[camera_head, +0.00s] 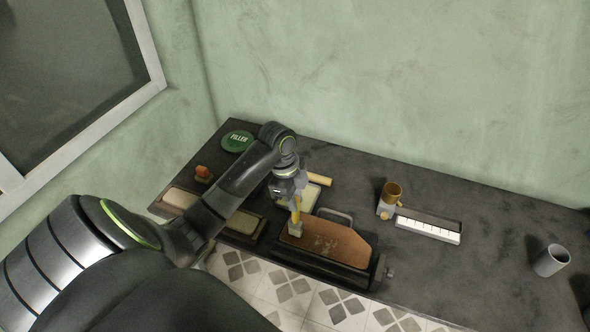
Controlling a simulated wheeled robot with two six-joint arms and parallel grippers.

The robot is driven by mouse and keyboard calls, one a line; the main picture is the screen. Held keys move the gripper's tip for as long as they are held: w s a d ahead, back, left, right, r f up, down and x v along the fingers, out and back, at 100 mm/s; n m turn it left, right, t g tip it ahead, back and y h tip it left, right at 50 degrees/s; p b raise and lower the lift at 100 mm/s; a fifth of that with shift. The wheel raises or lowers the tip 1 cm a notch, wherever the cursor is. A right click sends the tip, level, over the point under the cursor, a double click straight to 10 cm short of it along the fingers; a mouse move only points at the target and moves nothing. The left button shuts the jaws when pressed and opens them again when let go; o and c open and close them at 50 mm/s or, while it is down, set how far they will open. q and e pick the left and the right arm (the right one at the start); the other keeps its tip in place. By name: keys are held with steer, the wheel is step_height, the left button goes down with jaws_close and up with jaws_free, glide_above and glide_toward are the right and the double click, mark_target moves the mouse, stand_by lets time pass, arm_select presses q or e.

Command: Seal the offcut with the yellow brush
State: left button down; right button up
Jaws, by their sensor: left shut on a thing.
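My left gripper (295,199) reaches in from the left and is shut on the yellow brush (296,217). The brush points down, with its pale bristle end at the left part of the brown offcut (335,240). I cannot tell whether the bristles touch the surface. The offcut lies in a dark holder (340,270) near the table's front edge, and pale specks show on its top. My right gripper is not in view.
A green filler tin (237,141) stands at the back left, near a small orange-topped item (203,173). A grey cup (551,260) stands far right. The dark table (480,270) is bare between them.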

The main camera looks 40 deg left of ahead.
arm_select(q)
steer(key=shift+w+d, duration=0.25)
steer(key=shift+d, duration=0.55)
steer(key=shift+w+d, duration=0.2)
steer(key=shift+d, duration=0.55)
steer(key=shift+w+d, duration=0.2)
steer(key=shift+d, duration=0.6)
steer(key=shift+w+d, duration=0.2)
steer(key=shift+d, duration=0.55)
steer(key=shift+w+d, duration=0.25)
steer(key=shift+d, duration=0.55)
steer(key=shift+w+d, duration=0.2)
steer(key=shift+d, duration=0.55)
